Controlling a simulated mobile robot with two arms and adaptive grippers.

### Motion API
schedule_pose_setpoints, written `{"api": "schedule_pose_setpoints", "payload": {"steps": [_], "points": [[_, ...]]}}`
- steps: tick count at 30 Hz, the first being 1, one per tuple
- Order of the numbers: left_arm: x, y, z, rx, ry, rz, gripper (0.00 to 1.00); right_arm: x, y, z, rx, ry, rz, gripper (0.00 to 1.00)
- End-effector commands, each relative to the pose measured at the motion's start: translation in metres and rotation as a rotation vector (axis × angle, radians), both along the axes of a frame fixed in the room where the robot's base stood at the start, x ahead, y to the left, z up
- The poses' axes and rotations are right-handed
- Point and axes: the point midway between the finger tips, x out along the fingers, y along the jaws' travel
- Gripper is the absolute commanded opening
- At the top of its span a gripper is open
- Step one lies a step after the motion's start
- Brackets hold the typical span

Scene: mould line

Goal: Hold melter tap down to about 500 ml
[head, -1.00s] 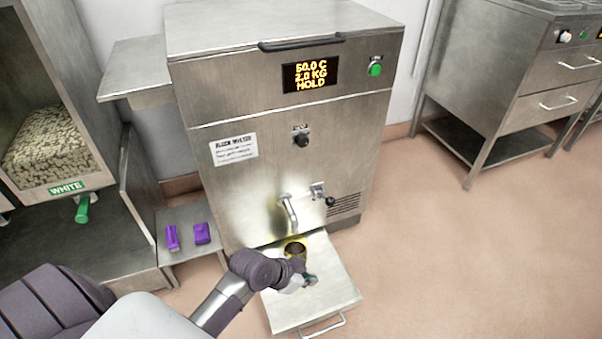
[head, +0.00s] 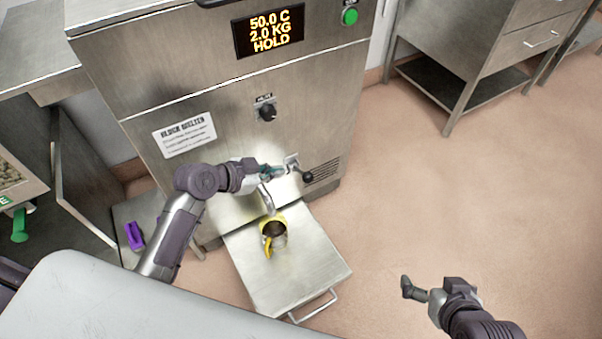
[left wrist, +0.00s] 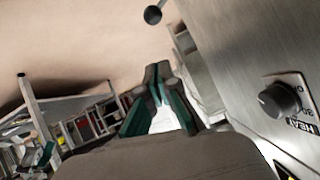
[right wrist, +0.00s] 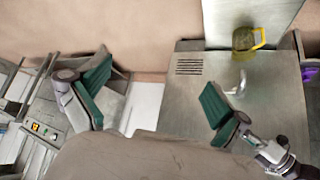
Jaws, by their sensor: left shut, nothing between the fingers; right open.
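The steel melter (head: 225,110) shows 50.0 C, 2.0 KG and HOLD on its display (head: 268,33). Its tap has a spout (head: 266,200) and a lever with a black knob (head: 308,177). A jug with a yellow rim and handle (head: 273,238) stands upright on the pull-out shelf below the spout; its fill level is unreadable. The jug also shows in the right wrist view (right wrist: 243,39). My left gripper (head: 275,170) is shut and empty, just left of the lever; contact is unclear. The black knob (left wrist: 152,15) lies beyond its fingertips. My right gripper (head: 408,288) is open and empty above the floor.
The steel shelf (head: 290,275) with a front handle sticks out from the melter. Purple items (head: 134,236) lie on a low side stand at left. A steel drawer cabinet (head: 470,50) stands back right. The floor at right is clear.

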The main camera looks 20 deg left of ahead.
Motion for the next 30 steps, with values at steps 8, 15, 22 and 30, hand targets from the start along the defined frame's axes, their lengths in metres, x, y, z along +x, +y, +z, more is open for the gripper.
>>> {"api": "schedule_pose_setpoints", "payload": {"steps": [8, 15, 22, 30], "points": [[0.026, -0.020, -0.023, -0.004, 0.001, 0.001, 0.00, 0.039, 0.014, 0.024, 0.054, -0.241, 0.018, 1.00], [0.051, -0.040, -0.044, -0.004, 0.001, 0.000, 0.00, 0.070, 0.029, 0.065, 0.118, -0.515, 0.038, 1.00], [0.067, -0.049, -0.067, 0.000, 0.003, 0.001, 0.00, 0.086, 0.040, 0.110, 0.185, -0.788, 0.053, 1.00], [0.073, -0.049, -0.087, -0.001, 0.002, 0.001, 0.00, 0.086, 0.047, 0.155, 0.248, -1.037, 0.066, 1.00]]}}
